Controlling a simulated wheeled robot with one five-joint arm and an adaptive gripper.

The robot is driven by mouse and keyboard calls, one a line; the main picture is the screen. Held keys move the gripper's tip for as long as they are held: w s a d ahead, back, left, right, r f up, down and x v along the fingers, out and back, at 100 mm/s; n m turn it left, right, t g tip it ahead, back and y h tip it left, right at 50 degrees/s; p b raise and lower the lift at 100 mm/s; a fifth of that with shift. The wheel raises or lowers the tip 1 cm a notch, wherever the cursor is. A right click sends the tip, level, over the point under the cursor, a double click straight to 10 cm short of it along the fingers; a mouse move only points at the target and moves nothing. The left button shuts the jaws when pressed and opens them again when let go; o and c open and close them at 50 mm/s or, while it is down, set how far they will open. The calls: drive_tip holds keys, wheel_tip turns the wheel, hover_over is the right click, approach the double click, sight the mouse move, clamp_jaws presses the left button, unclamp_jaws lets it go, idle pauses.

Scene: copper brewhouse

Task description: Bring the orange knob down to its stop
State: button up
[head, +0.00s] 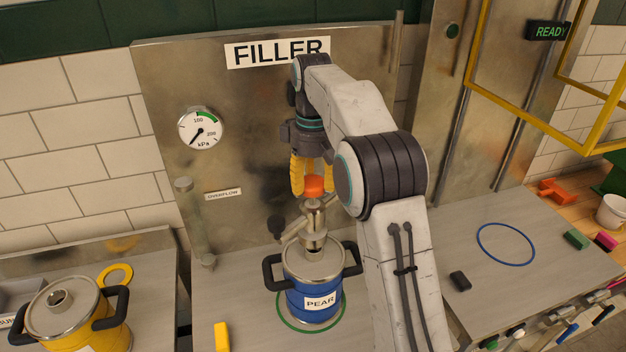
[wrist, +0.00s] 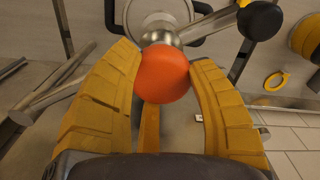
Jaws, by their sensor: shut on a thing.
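The orange knob (head: 315,186) tops a metal filler head (head: 313,225) above the blue PEAR keg (head: 313,291). In the wrist view the orange knob (wrist: 162,73) is between the yellow fingertips. My gripper (head: 312,184) points down from above and is shut on the knob; it also shows in the wrist view (wrist: 165,72). The filler head stands upright on the keg's metal lid, with a side lever reaching to the left. A dark round grip (wrist: 258,20) shows at the upper right of the wrist view, on a metal bar. The knob's lower side is hidden in the head view.
The FILLER panel (head: 270,130) stands behind, with a kPa gauge (head: 200,129) and a clear OVERFLOW tube (head: 196,223). A yellow keg (head: 75,312) stands at the left. A yellow block (head: 221,337) lies near the blue keg. A yellow frame (head: 540,112) hangs at the upper right.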

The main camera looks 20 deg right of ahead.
sight(312, 204)
wheel_tip(312, 204, down, 4)
drive_tip(key=shift+r+b, duration=0.1)
drive_tip(key=shift+b, duration=0.75)
drive_tip(key=shift+s+r, duration=0.1)
drive_tip(key=shift+s, duration=0.05)
drive_tip(key=o, duration=1)
drive_tip(key=shift+a, duration=0.2)
drive_tip(key=shift+o, duration=1.3)
drive_tip(key=shift+d, duration=0.1)
drive_tip(key=shift+r, duration=0.1)
drive_tip(key=shift+r, duration=3.6)
